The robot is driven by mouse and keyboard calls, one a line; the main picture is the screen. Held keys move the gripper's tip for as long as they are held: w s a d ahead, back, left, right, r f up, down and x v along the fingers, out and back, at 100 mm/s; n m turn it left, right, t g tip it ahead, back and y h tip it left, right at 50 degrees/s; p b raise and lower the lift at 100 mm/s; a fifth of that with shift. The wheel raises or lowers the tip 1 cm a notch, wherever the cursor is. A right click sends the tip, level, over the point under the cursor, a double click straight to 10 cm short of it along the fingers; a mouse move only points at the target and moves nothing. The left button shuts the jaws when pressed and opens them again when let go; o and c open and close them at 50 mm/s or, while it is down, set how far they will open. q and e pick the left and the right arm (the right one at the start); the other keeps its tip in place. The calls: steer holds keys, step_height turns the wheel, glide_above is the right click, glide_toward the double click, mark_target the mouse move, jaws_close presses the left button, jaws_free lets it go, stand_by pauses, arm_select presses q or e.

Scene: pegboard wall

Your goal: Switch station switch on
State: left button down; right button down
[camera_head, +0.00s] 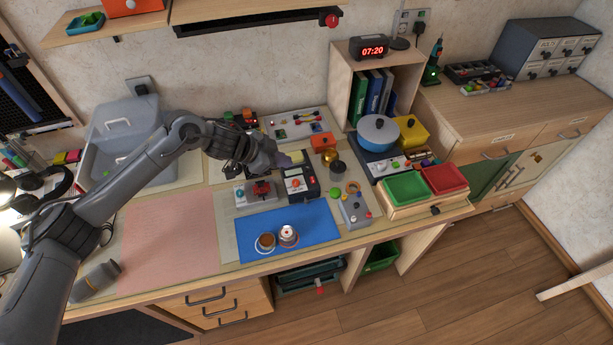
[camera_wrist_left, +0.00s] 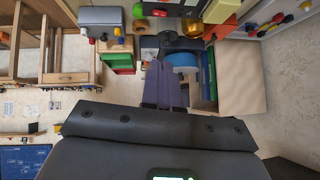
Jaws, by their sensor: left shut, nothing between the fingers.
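A dark box with a pale front panel (camera_head: 298,184), which looks like the station, stands on the bench behind the blue mat. I cannot make out its switch or the switch's position. My left gripper (camera_head: 287,161) is just above and behind this box, fingers together and empty. In the left wrist view the purple-grey fingers (camera_wrist_left: 165,87) are shut side by side and point toward a dark rounded object (camera_wrist_left: 175,43). I cannot tell whether they touch anything. My right gripper is in neither view.
A grey box with a red part (camera_head: 262,188) stands left of the station. A grey control box (camera_head: 354,208) stands to its right. A blue pot (camera_head: 378,132) stands farther right. The pink mat (camera_head: 170,240) is clear.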

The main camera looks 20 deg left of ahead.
arm_select(q)
steer(key=b, duration=0.3)
glide_above(306, 182)
steer(key=f, duration=0.7)
steer(key=shift+s+d+f, duration=0.1)
steer(key=shift+d+f, duration=0.1)
steer(key=shift+d, duration=0.15)
steer(key=shift+a+f, duration=0.25)
steer(key=shift+f, duration=0.85)
steer(key=shift+a+f+b, duration=0.1)
steer(key=shift+f+b, duration=0.2)
steer(key=shift+f, duration=0.25)
steer(key=shift+w+f, duration=0.1)
steer(key=shift+w, duration=0.1)
